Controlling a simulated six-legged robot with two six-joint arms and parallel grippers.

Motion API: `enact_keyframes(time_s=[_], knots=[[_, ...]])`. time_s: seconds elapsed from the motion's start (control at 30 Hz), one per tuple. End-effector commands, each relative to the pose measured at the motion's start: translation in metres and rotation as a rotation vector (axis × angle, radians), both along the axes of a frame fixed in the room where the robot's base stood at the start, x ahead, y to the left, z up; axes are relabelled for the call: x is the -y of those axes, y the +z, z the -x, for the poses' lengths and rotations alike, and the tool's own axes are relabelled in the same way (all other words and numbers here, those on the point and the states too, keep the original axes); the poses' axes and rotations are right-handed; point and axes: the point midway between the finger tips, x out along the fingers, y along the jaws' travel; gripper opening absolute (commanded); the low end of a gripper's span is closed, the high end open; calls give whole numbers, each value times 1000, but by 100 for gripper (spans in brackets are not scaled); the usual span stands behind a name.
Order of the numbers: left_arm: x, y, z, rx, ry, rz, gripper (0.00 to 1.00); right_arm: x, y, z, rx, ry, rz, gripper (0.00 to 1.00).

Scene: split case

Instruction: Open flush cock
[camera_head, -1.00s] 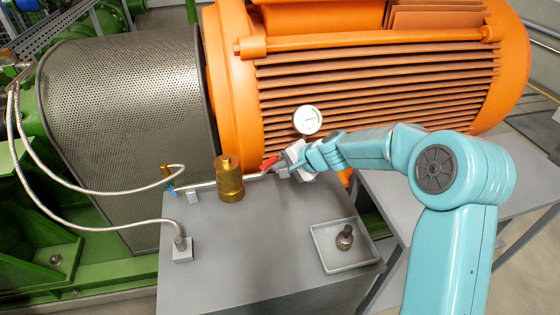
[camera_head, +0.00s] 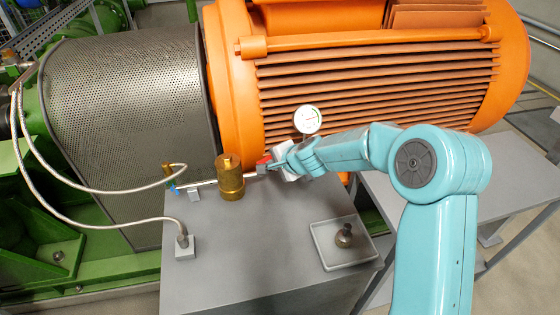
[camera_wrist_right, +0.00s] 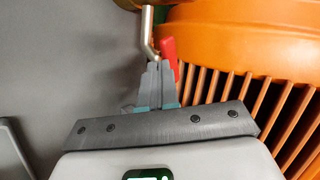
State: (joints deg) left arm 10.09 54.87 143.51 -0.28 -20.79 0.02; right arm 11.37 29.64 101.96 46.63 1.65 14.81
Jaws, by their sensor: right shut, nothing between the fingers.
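The flush cock's red handle (camera_head: 263,160) sits on the thin metal pipe to the right of the brass cylinder (camera_head: 230,178). In the right wrist view the red handle (camera_wrist_right: 169,55) stands just right of the bent pipe (camera_wrist_right: 148,32). My right gripper (camera_head: 272,167) reaches in from the right and is at the handle. In the wrist view its fingers (camera_wrist_right: 158,68) are shut together with nothing between them, close beside the handle's left side. I cannot tell whether they touch it. My left gripper is not in view.
A pressure gauge (camera_head: 308,120) stands just behind my right wrist. The orange finned motor (camera_head: 380,90) is close behind. A tray (camera_head: 352,265) with a small knobbed part (camera_head: 344,236) lies on the grey cabinet (camera_head: 240,250). A blue handle (camera_head: 173,188) and hoses are at left. The cabinet's front top is clear.

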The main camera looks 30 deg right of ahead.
Motion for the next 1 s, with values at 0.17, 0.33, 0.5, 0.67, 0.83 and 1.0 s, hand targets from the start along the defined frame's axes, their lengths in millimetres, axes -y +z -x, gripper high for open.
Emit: enact_keyframes(time_s=[0.17, 0.33, 0.5, 0.67, 0.83, 1.0], knots=[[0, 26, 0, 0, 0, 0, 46, -9, 5, -7, -3, -137, -1, 0], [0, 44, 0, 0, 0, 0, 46, -13, 4, -14, -3, -256, -1, 0], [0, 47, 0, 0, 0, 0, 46, -13, 0, -16, -1, -307, 0, 0], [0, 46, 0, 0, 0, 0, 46, -13, 0, -17, -1, -309, 0, 0], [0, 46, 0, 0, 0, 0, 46, -14, -1, -17, -1, -306, -1, 0], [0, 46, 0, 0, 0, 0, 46, -13, -1, -16, -1, -307, -2, 0]])
